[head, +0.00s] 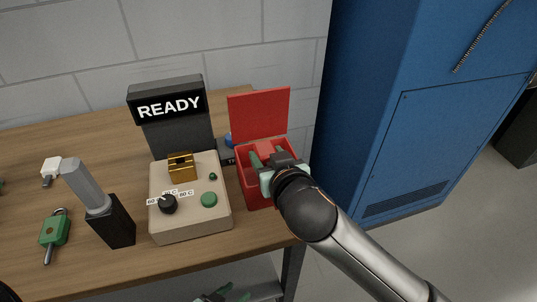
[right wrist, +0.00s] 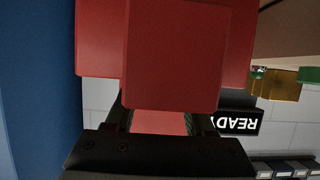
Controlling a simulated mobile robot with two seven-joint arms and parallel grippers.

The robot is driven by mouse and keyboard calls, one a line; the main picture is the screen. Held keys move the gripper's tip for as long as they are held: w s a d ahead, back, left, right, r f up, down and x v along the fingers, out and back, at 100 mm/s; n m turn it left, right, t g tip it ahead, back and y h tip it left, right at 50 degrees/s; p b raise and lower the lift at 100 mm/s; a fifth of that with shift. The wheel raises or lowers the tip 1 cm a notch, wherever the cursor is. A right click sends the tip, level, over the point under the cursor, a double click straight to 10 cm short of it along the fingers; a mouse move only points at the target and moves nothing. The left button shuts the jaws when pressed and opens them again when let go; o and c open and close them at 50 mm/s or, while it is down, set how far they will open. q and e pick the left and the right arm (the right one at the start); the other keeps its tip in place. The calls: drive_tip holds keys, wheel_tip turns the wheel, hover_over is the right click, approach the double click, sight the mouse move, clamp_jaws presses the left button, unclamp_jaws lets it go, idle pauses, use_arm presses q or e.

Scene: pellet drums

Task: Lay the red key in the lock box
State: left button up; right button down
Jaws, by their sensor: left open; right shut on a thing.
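The red lock box (head: 255,193) stands on the table to the right of the control panel, with its red lid (head: 259,115) raised. My right gripper (head: 268,157) is at the box's opening, shut on a red piece, which I take to be the red key (head: 264,149). Red surfaces fill much of the right wrist view, and I cannot tell clearly there where key and box divide. Whether the key touches the box floor is hidden.
A beige control panel (head: 190,222) with a brass piece (head: 182,167), knob and green button stands left of the box, below a READY sign (head: 170,106). A grey-handled tool in a black holder (head: 112,222) and a green padlock (head: 54,230) are further left. A blue cabinet (head: 400,110) stands right.

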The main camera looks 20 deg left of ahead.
drive_tip(key=shift+f, duration=0.5)
drive_tip(key=shift+c, duration=1.3)
unclamp_jaws()
drive_tip(key=shift+r, duration=0.35)
drive_tip(key=v, duration=1.2)
drive_tip(key=shift+r+p, duration=0.25)
drive_tip(key=shift+p, duration=0.2)
